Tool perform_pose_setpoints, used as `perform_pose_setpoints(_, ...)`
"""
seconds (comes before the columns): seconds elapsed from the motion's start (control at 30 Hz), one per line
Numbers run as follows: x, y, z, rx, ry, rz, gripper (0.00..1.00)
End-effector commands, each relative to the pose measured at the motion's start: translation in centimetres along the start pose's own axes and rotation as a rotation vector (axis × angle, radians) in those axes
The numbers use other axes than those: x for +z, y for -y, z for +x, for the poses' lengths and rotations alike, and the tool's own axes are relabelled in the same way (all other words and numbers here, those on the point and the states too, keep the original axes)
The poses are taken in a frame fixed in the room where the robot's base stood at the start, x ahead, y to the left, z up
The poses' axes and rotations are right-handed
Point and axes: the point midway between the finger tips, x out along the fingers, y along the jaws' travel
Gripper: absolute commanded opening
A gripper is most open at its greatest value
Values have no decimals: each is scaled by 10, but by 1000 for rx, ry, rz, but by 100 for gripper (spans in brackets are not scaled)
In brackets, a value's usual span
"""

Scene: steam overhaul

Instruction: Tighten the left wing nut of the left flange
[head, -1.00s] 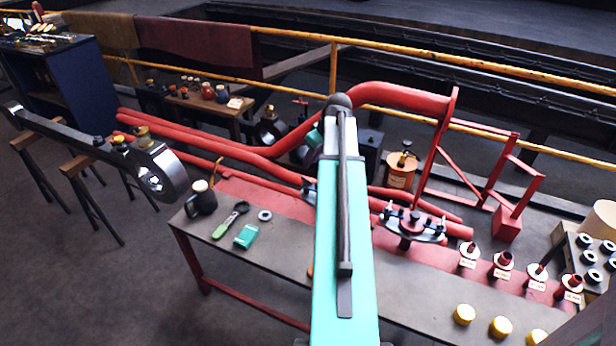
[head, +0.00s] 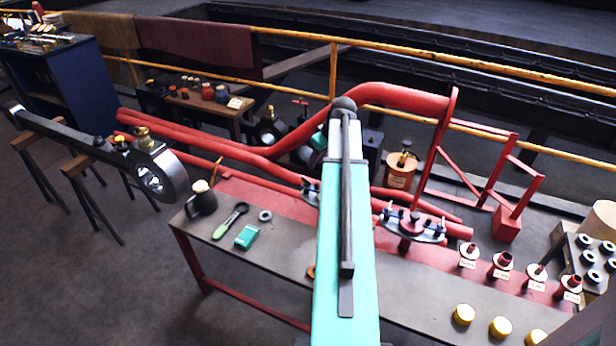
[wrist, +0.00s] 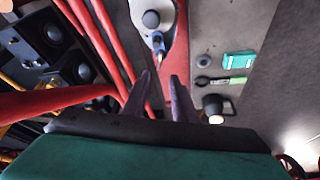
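The left flange (wrist: 168,15) is a pale oval plate at the top of the wrist view, with a round dark stub in its middle. The left wing nut (wrist: 158,42) stands on a stud at the flange's near end. My gripper (wrist: 160,76) is open and empty, its two dark fingers apart and below the wing nut in the picture, not touching it. In the head view, only the left end of the left flange (head: 310,190) shows beside my teal arm. The arm hides the rest of it and my gripper.
The right flange (head: 412,226) stands farther right on the bench (head: 285,262). A dark mug (head: 202,200), a green-handled tool (head: 228,222), a ring (head: 265,215) and a teal box (head: 246,236) lie to the left. Red pipes (head: 225,148) run behind.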

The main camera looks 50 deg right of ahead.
Motion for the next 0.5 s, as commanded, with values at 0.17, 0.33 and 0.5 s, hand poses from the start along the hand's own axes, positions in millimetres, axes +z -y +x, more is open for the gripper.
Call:
perform_pose_setpoints(0.17,0,0,20,-1,1,0,25)
perform_pose_setpoints(0.33,0,0,39,-1,1,0,25)
perform_pose_setpoints(0.5,0,0,58,-1,1,0,25)
